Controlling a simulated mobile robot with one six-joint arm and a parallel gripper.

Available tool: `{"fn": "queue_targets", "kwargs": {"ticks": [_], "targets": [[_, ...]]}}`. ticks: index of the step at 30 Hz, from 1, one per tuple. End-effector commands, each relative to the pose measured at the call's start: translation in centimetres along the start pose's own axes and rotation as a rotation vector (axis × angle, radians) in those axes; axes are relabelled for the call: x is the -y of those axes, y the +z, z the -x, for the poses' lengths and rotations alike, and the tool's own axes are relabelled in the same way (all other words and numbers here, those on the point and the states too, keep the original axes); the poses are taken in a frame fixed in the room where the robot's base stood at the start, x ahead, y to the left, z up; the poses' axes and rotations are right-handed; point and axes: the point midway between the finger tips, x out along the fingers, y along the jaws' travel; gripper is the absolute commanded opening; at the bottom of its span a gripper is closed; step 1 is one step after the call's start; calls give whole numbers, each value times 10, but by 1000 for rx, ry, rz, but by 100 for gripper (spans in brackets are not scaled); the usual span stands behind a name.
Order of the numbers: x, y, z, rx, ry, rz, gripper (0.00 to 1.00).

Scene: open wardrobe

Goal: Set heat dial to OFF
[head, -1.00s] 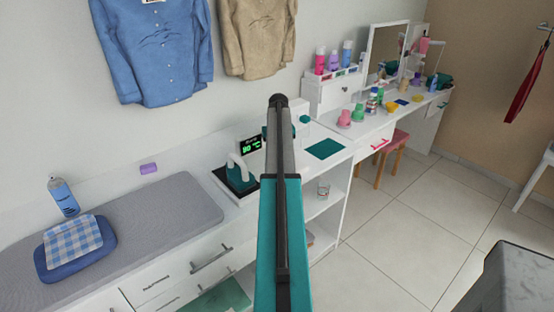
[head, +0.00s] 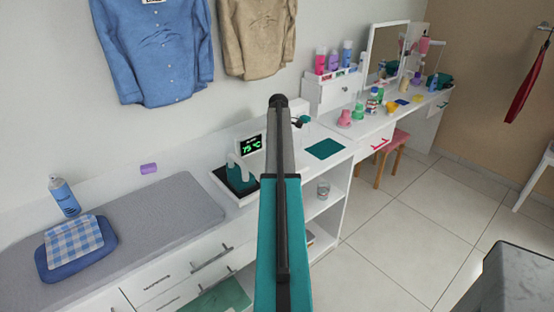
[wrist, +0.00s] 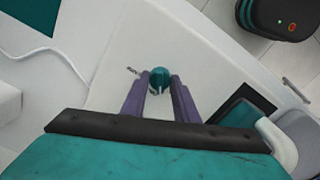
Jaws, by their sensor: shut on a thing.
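The round teal heat dial (wrist: 159,74) sits on a white surface in the wrist view, with a small dark mark just to its left. My gripper (wrist: 157,88) is shut on the dial, its two purple-grey fingers on either side of it. The small display (head: 251,145) left of my arm shows green digits that seem to read 73 °C. The teal iron (head: 240,178) rests on its dark pad below the display; my arm is close on its right.
A grey ironing pad (head: 160,215) with a folded checked cloth (head: 74,240) and a spray bottle (head: 63,196) lies at left. A teal mat (head: 325,149) lies right of my arm. A vanity with bottles stands behind.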

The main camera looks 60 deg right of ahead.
Motion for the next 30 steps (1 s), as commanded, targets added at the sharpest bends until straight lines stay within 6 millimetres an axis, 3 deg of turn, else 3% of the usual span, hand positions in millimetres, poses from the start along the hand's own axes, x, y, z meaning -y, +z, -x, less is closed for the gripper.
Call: {"fn": "queue_targets", "kwargs": {"ticks": [1,18,30], "targets": [[0,-7,1,-13,4,46,5],[0,-7,1,-12,7,551,5],[0,-6,0,-11,8,760,5]]}}
